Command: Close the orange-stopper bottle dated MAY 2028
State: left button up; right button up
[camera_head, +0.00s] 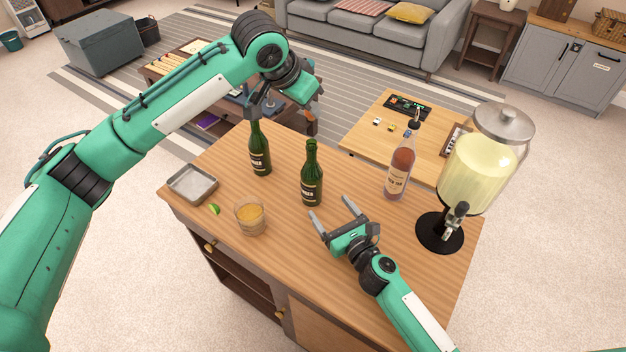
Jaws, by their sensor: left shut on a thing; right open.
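A dark green bottle (260,150) with a black label stands upright at the back left of the wooden cabinet top. My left gripper (254,112) points down right at this bottle's mouth. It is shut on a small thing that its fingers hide. I cannot tell whether that thing touches the bottle. A second dark green bottle (311,178) stands upright to the right, its mouth showing no clear stopper. My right gripper (332,217) is open and empty, low in front of the second bottle. No orange stopper shows clearly, and the label dates are too small to read.
A pink bottle (399,170) and a drink dispenser (474,172) stand at the right. A low table (369,143) stands behind.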

jog(key=x, duration=1.2)
jog(key=shift+c, duration=0.5)
jog(key=c, duration=1.4)
pick_arm(q)
send_over(313, 141)
jog(key=s+a, duration=0.1)
jog(key=shift+s+a+f, duration=0.1)
jog(key=shift+f, duration=1.15)
jog(key=shift+s+a+f, duration=0.1)
jog(key=shift+f, duration=1.15)
pick_arm(e)
jog(key=shift+o, duration=0.2)
pick_arm(q)
jog(key=shift+f, duration=0.85)
jog(key=shift+f, duration=0.65)
pick_arm(e)
jog(key=shift+f, duration=0.1)
pick_arm(q)
jog(key=o, duration=1)
